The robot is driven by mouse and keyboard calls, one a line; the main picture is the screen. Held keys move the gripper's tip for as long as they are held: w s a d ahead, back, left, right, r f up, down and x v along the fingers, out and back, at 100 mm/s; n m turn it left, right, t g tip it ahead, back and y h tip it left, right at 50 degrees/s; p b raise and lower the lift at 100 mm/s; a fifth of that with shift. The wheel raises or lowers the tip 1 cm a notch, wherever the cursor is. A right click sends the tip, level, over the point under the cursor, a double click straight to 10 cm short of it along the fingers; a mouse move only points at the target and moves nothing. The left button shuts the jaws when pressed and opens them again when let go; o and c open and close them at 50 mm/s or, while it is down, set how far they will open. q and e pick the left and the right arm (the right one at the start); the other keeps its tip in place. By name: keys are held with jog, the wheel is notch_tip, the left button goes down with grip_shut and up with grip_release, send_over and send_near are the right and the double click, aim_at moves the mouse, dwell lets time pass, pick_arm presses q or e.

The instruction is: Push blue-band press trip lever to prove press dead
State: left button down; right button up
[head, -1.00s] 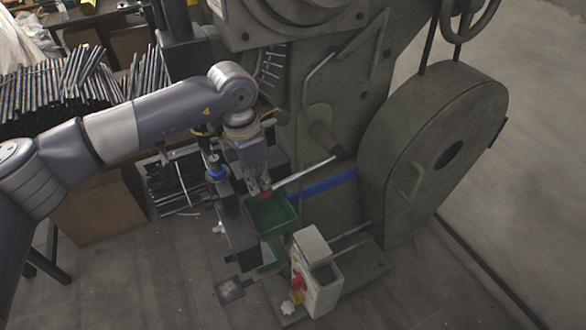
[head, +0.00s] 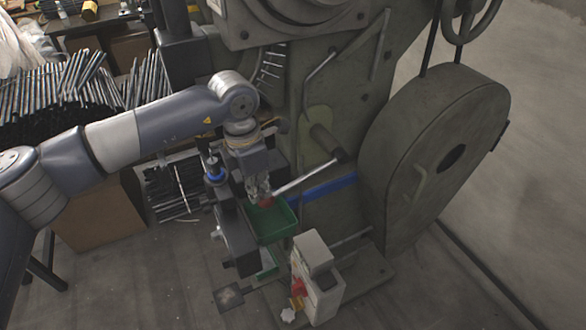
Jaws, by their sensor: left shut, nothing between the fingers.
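The press (head: 345,100) is a grey-green machine with a blue band (head: 323,188) across its lower body. Its trip lever (head: 305,177) is a light metal bar running from a dark pivot down-left to a red knob (head: 268,202). My left gripper (head: 260,197) points down, shut and empty, right at the knob. The fingertips overlap the knob in this view, and I cannot tell whether they touch it. My right gripper is not in view.
A green tray (head: 284,231) sits just below the knob. A control box (head: 313,250) with a red button stands in front. A large wheel guard (head: 440,150) is at right. Bundled rods (head: 85,85) lie at left. Open floor is at far right.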

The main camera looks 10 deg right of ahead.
pick_arm(q)
jog(key=shift+f+b, duration=0.3)
jog(key=shift+f, duration=0.35)
jog(key=shift+r, duration=0.15)
jog(key=shift+a+r+p, duration=0.2)
jog(key=shift+r+p, duration=0.15)
jog(key=shift+r, duration=0.1)
jog(key=r, duration=0.1)
jog(key=a+r+p, duration=0.1)
jog(key=s+a+r, duration=0.1)
jog(key=r, duration=0.1)
jog(key=shift+a, duration=0.25)
jog(key=shift+d+r+p, duration=0.1)
jog(key=shift+r+p, duration=0.05)
jog(key=shift+p, duration=0.2)
